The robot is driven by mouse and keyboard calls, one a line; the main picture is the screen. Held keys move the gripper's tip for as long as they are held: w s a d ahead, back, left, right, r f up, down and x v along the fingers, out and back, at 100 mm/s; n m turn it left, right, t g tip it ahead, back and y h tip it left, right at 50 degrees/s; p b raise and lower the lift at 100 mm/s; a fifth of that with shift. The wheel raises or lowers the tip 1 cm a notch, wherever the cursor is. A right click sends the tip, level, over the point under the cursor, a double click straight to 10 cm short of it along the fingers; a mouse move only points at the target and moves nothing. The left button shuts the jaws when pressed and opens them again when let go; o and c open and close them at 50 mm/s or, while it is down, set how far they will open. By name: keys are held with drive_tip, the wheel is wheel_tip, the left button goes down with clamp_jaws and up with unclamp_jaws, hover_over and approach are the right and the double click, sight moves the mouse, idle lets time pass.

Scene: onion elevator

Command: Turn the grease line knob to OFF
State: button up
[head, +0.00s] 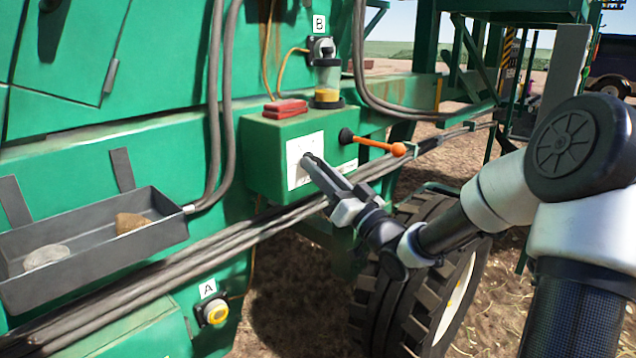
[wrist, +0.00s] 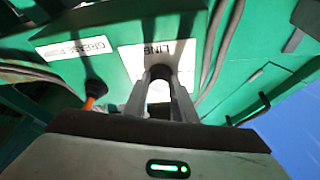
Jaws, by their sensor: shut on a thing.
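The green control box (head: 262,165) is fixed to the machine's side and carries a white dial plate (head: 296,147). My gripper (head: 313,168) reaches the plate from the lower right, its fingertips at the middle of the plate. In the wrist view, the fingers of my gripper (wrist: 160,80) are shut around the dark knob (wrist: 159,93) in front of the white plate (wrist: 130,58). The word LINE shows upside down there. The knob is mostly hidden by the fingers in the head view. I cannot read its pointer or the OFF mark.
An orange-handled lever (head: 375,144) sticks out just right of the plate. Red blocks (head: 285,108) and a yellow-filled jar (head: 327,85) sit on top. Hoses run below the box, above a large tyre (head: 425,285).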

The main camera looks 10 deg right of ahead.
drive_tip(key=shift+w+d+n+g+y+b, duration=0.1)
drive_tip(key=shift+n+g+y+b, duration=0.55)
drive_tip(key=shift+n, duration=1.55)
drive_tip(key=shift+w+d+n+g+y+b, duration=0.15)
drive_tip(key=shift+n+g+y, duration=0.6)
drive_tip(key=shift+n+y, duration=1.1)
drive_tip(key=shift+s+n+h, duration=0.1)
drive_tip(key=shift+n+h, duration=0.2)
drive_tip(key=shift+n, duration=0.45)
drive_tip(key=o, duration=1)
drive_tip(key=shift+o, duration=0.2)
drive_tip(key=shift+s, duration=0.1)
drive_tip(key=p+v, duration=0.2)
drive_tip(key=v, duration=1.5)
drive_tip(key=shift+d, duration=0.15)
